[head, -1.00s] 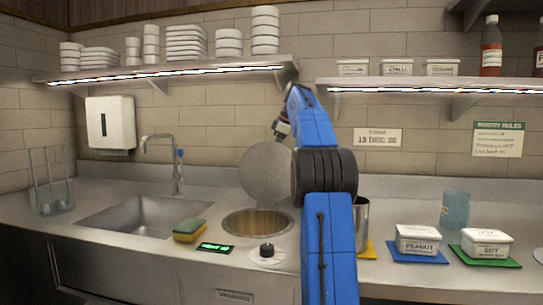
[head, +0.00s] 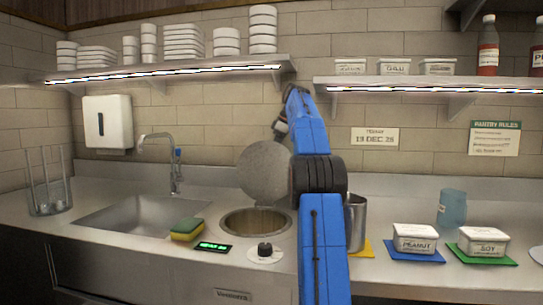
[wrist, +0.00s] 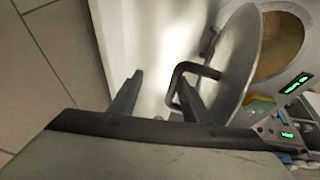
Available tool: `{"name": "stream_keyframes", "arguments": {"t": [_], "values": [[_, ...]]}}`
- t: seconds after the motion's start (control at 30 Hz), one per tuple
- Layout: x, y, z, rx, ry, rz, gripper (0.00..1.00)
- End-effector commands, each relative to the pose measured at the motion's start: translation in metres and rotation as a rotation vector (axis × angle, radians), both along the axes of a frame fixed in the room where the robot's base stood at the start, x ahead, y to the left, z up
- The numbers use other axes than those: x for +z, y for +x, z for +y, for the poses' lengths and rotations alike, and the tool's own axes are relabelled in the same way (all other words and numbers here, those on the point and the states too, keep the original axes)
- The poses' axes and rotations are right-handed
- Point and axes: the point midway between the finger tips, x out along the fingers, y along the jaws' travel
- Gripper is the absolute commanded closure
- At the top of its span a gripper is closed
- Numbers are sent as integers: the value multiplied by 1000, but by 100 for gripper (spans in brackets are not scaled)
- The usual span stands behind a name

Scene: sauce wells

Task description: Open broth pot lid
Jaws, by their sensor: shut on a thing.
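The broth pot (head: 255,222) is a round well sunk in the steel counter, and its inside shows. Its round grey lid (head: 264,172) stands raised, close to upright, at the back of the opening. In the wrist view the lid (wrist: 240,60) is seen nearly edge-on, with a dark bar handle (wrist: 196,70) on its outer face. My gripper (wrist: 158,88) is at this handle and shut on it, with one finger beside the bar. In the head view my blue arm covers the lid's right edge, and the fingers cannot be made out clearly.
A black knob (head: 265,249) and green display (head: 212,247) sit before the pot. A sponge (head: 187,229) and sink (head: 140,215) are left. A metal container (head: 355,222), peanut tub (head: 414,238) and soy tub (head: 483,241) are right. A shelf (head: 170,72) hangs above.

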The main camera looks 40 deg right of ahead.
Motion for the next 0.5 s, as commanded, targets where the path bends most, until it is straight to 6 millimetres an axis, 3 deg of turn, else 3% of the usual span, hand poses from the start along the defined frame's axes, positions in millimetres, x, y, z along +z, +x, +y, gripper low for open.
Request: {"name": "stream_keyframes", "arguments": {"t": [0.03, 0.5], "values": [[-8, 2, -6, -6, 3, 7, 71], [-1, -1, 1, -4, -17, -14, 71]]}}
